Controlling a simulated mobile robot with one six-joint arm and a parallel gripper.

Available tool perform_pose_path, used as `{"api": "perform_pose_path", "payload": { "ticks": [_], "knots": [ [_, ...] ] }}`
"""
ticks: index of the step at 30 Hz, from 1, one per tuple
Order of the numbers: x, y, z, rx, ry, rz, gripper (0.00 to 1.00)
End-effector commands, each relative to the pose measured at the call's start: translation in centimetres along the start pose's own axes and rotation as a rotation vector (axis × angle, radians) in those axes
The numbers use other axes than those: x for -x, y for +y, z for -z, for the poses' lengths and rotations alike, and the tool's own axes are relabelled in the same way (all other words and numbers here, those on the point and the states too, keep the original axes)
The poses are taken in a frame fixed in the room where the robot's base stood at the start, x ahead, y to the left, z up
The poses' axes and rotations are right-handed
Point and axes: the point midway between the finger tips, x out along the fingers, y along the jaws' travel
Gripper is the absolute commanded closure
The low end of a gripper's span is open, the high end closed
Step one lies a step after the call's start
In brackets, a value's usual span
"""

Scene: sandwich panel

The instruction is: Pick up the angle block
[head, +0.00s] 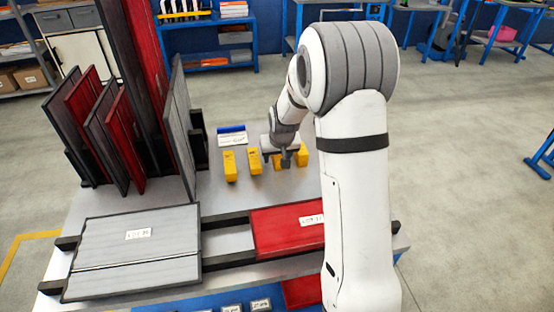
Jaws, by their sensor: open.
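Several yellow blocks stand in a row on the grey table (225,205); they look like the angle blocks. The leftmost yellow block (229,166) and the second yellow block (253,160) are in clear view. The rightmost yellow block (302,157) is at the right end of the row. My gripper (285,161) is open, over the right part of the row. It partly hides another yellow block there. I cannot tell whether the fingers touch or straddle a block.
Upright grey and red panels (180,120) stand in racks on the left. A grey panel (140,240) and a red panel (285,230) lie on dark rails in front. A blue-and-white item (231,136) lies behind the row. Bare table lies between the row and rails.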

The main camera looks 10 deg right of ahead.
Motion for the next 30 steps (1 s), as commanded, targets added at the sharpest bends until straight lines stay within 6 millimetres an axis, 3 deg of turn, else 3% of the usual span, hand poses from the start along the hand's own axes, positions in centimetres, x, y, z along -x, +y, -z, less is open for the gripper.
{"api": "perform_pose_path", "payload": {
  "ticks": [4,22,30],
  "knots": [
    [0.02,-0.02,0.02,0.000,0.000,0.000,0.47],
    [0.02,-0.07,0.01,0.001,0.000,0.000,0.96],
    [0.32,-0.09,0.15,0.001,0.000,0.001,0.96]
  ]
}}
